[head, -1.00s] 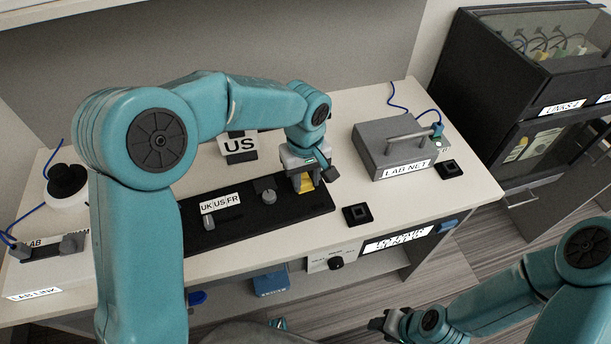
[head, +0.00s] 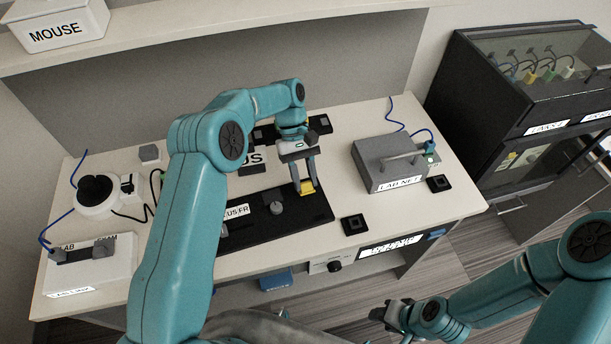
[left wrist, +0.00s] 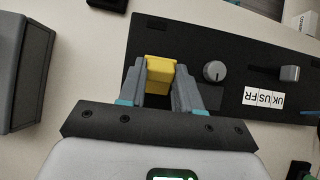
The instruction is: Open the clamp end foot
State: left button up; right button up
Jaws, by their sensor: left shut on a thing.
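A black board (head: 245,230) lies on the bench, with a grey round knob (head: 277,207), a grey slider and a "UK US FR" label. A yellow block (head: 307,187) is at the board's right end. My left gripper (head: 306,184) reaches down over that end and is shut on the yellow block. In the left wrist view the block (left wrist: 160,72) sits between the two grey fingers, with the board and knob (left wrist: 214,71) beside it. Its underside is hidden. My right gripper (head: 388,314) is at the lower right, away from the bench; its jaws are unclear.
A grey "LAB NET" box (head: 387,164) with a handle stands right of the board. A small black socket (head: 355,224) lies between them at the front. A white "LAB LINK" unit (head: 88,264) is at the left. A "MOUSE" box (head: 58,24) sits on the shelf above.

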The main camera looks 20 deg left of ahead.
pick_arm(q)
jog(key=shift+w+a+g+h, duration=0.2)
jog(key=shift+g+h, duration=0.1)
jog(key=shift+g, duration=0.1)
jog(key=o, duration=1.1)
jog(key=shift+c, duration=0.2)
jog(key=shift+s+d, duration=0.1)
jog(key=shift+d, duration=0.05)
